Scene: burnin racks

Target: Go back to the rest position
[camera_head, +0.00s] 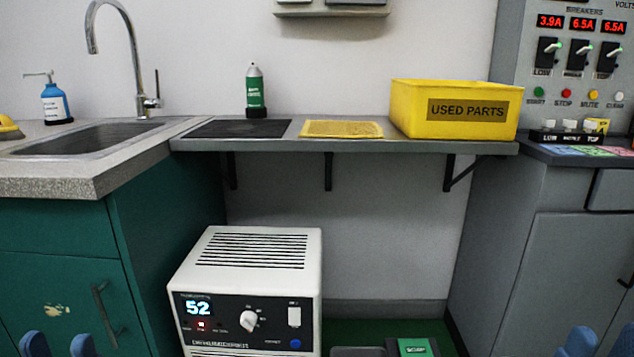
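My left gripper (57,345) shows at the bottom left edge as two blue fingertips standing apart with nothing between them. It is in front of the green cabinet (60,275). My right gripper (603,343) shows at the bottom right corner as two blue fingertips, also apart and empty, in front of the grey cabinet (570,265). The rest of both grippers and both arms is below the picture.
A shelf (290,145) holds a black mat, a green bottle (255,92), a yellow cloth (341,129) and a yellow "USED PARTS" bin (410,115). Below stands a white dehumidifier (250,285) reading 52. A sink (85,140) is left, a breaker panel (575,70) right.

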